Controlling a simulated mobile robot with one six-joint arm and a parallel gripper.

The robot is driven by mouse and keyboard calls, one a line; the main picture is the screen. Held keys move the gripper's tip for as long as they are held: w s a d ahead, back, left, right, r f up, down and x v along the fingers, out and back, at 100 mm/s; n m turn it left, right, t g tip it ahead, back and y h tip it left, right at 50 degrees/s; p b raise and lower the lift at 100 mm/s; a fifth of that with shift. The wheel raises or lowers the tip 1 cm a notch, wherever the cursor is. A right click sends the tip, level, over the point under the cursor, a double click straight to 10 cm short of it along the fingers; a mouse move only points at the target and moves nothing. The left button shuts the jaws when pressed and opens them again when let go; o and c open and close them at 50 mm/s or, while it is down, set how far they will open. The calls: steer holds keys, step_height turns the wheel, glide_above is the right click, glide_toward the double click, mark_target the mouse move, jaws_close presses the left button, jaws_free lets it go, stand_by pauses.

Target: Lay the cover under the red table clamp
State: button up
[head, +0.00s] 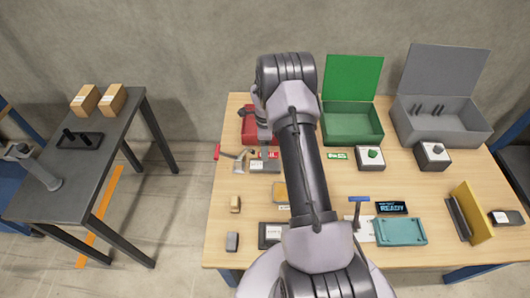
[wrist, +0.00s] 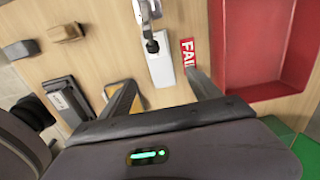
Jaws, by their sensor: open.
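The red table clamp (head: 217,152), with its red handle and metal arm, stands at the left of the work table. In the wrist view its silver arm (wrist: 140,12) ends in a black tip over the upper end of a pale grey plate (wrist: 165,72), which looks like the cover. The plate (head: 264,168) lies flat on the table beside the clamp; whether the tip presses on it, I cannot tell. My gripper (wrist: 161,82) is open, with one finger to each side of the plate's lower end, not closed on it. In the head view my arm hides the fingertips.
A red FAIL label (wrist: 188,50) and a red bin (wrist: 262,45) are right of the plate. A tan block (head: 235,203), a grey block (head: 232,241) and a dark labelled case (head: 270,234) lie nearer the front. A green box (head: 352,128) stands behind.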

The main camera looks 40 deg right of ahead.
steer(key=s+a+r+n+t, duration=0.1)
steer(key=a+r+n, duration=0.4)
steer(key=r, duration=0.8)
steer(key=s+a+r+n+t, duration=0.1)
steer(key=a+r+n, duration=0.1)
steer(key=a+r, duration=0.75)
steer(key=s+a+r+n+t+y, duration=0.1)
steer(key=s+a+r+n, duration=0.4)
steer(key=s+r, duration=0.3)
steer(key=s+a+r+n+t, duration=0.2)
steer(key=s+a+r+n, duration=0.2)
steer(key=s+a+r, duration=0.3)
steer(key=s+a+n+y, duration=0.1)
steer(key=s+a+n, duration=0.1)
steer(key=s+n, duration=0.3)
steer(key=s, duration=0.4)
steer(key=shift+s+a+t, duration=0.25)
steer(key=shift+a+t, duration=0.1)
steer(key=shift+t, duration=0.05)
steer(key=shift+f, duration=0.1)
